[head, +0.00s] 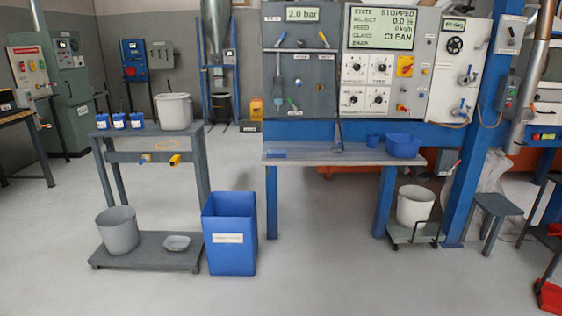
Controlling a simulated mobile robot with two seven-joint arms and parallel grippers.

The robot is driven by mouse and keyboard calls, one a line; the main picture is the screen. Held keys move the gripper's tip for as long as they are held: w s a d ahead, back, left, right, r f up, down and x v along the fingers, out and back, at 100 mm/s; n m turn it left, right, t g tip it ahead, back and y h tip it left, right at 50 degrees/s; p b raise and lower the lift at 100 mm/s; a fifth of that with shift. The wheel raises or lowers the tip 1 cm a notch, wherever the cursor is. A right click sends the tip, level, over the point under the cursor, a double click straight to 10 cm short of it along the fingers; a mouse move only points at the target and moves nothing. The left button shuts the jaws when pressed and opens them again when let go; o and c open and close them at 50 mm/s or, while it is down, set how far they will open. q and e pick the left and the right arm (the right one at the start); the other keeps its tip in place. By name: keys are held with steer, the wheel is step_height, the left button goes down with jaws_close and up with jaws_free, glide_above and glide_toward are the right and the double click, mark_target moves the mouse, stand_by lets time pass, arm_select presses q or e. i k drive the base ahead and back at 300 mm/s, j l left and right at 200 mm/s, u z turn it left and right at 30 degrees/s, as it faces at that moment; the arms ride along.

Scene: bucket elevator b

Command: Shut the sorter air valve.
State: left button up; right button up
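A grey panel (300,100) stands above the bench, with a display (302,15) reading 2.0 bar. Near its top are a small blue lever (281,38) and a yellow-orange lever (323,38), both slanted. The labels are too small to read, so I cannot tell which part is the sorter air valve. Neither of my grippers is in view.
A bench (340,157) with a blue tub (403,145) stands below the panel. A blue bin (229,235) and a cart (145,252) with buckets stand left of it. A blue post (483,135) and a stool (494,206) are at the right. The front floor is clear.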

mark_target(281, 39)
steer(key=i, duration=1.45)
steer(key=i+l+z, duration=0.3)
steer(key=i, duration=0.8)
steer(key=i+l+z, duration=0.15)
steer(key=i+z, duration=0.2)
steer(key=i, duration=0.75)
